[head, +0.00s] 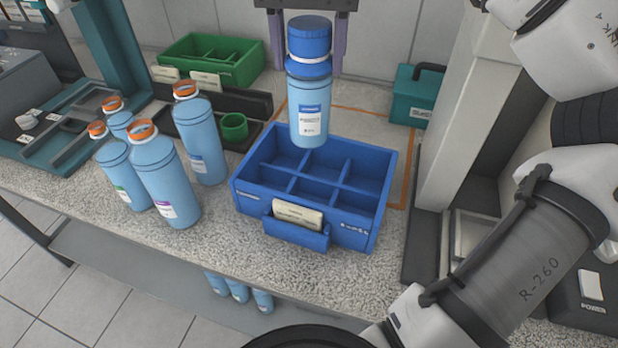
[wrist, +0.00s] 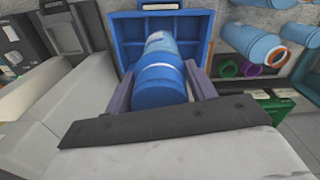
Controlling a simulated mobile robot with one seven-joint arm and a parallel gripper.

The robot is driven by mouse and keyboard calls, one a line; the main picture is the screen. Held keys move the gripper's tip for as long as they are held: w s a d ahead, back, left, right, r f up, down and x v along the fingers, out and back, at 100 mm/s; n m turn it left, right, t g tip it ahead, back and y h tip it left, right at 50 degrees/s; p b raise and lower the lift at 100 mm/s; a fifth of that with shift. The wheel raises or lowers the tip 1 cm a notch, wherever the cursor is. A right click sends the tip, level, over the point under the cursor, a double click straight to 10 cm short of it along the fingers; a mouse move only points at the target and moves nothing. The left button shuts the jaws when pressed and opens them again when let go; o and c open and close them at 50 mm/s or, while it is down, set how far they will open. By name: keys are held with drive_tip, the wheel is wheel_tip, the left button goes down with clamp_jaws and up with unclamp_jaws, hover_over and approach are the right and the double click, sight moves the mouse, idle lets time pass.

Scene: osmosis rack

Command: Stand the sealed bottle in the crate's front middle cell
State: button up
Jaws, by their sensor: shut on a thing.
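The sealed bottle (head: 308,108) is light blue with a white label and a dark blue cap. It is upright, and my gripper (head: 308,52) is shut on it near the cap, with one purple finger on each side. The blue crate (head: 347,234) has two rows of three cells, all empty, and a card on its front. In the head view the bottle's base overlaps the crate's back row; its exact height above the cells is hard to tell. The wrist view shows the bottle (wrist: 163,62) between the fingers and the crate (wrist: 117,42) beyond it.
Several light blue bottles with orange necks (head: 165,178) stand left of the crate. A green crate (head: 240,68) is at the back left, a teal box (head: 414,97) at the back right. A pale column (head: 462,110) rises right.

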sight(308, 97)
wheel_tip(308, 97, down, 19)
drive_tip(key=shift+p, duration=0.45)
drive_tip(key=o, duration=1.6)
drive_tip(key=shift+f, duration=0.1)
drive_tip(key=shift+c, duration=0.2)
wheel_tip(308, 97, up, 12)
drive_tip(key=shift+r+b, duration=0.2)
drive_tip(key=shift+b, duration=0.35)
